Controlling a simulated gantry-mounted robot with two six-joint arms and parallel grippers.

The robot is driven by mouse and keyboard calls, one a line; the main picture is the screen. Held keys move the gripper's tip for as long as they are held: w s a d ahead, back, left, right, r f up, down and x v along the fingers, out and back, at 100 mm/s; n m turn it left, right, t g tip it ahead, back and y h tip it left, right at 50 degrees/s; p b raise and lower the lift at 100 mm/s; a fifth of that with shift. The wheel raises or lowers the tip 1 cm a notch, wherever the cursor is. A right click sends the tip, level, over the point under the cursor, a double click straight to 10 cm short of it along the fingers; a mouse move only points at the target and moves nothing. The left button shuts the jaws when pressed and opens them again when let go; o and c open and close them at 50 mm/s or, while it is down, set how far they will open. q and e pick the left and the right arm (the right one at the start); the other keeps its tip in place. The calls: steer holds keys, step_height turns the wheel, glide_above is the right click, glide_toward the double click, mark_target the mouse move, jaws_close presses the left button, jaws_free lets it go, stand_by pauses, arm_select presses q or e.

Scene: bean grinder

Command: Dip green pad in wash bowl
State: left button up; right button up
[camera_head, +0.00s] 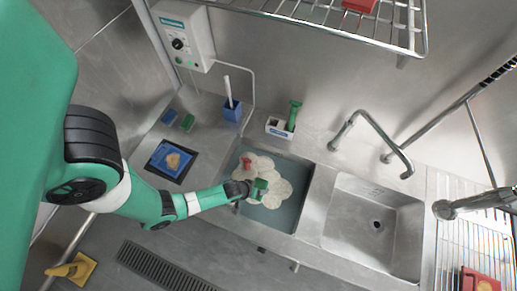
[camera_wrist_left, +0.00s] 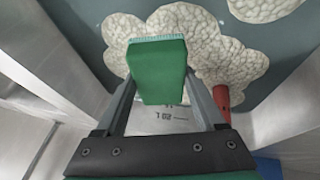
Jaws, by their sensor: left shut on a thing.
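The green pad (camera_head: 261,185) is a small block held in my left gripper (camera_head: 252,189), above the left basin in the head view. In the left wrist view the green pad (camera_wrist_left: 160,70) sits between the two fingers of the left gripper (camera_wrist_left: 162,92). The wash bowl (camera_head: 287,221) looks to be this left basin, with teal water and white foam (camera_head: 272,205). The foam also shows behind the pad in the wrist view (camera_wrist_left: 232,55). Whether the pad touches the water or foam is unclear. My right gripper is not in view.
A red object (camera_head: 247,163) stands in the foam. An empty steel sink (camera_head: 350,225) with a faucet (camera_head: 370,122) lies right. Behind the basin are a white caddy (camera_head: 275,128) and blue holder (camera_head: 232,110). A dark blue tray (camera_head: 158,168) and small blue (camera_head: 169,117) and green (camera_head: 187,122) blocks lie left.

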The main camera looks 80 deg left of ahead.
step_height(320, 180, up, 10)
steer(key=p, duration=0.9)
stand_by(0.5)
